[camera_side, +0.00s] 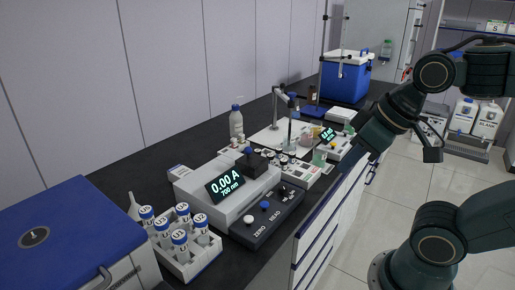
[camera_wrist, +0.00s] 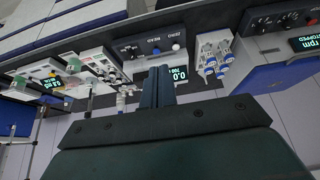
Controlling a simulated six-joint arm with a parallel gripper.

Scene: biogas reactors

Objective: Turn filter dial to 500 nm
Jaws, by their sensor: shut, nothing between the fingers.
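The photometer (camera_side: 205,193) is a pale box on the black bench. Its tilted display (camera_side: 225,187) reads 0.00 A and 700 nm. In front of it is a dark control panel (camera_side: 262,222) with a white ZERO button, a blue READ button and a small dark filter dial (camera_side: 283,190) at its far end. The dial's pointer is too small to read. In the wrist view the panel (camera_wrist: 150,36) is near the top, and the display (camera_wrist: 180,75) is partly hidden by my fingers. My gripper (camera_wrist: 158,72) is shut and empty, apart from the panel; the side view shows my arm at right.
A rack of capped tubes (camera_side: 185,245) stands left of the photometer, near a blue-lidded box (camera_side: 60,235). A white bottle (camera_side: 236,121), a stand and small instruments lie beyond. A blue cooler (camera_side: 345,77) is at the back. The floor aisle at right is open.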

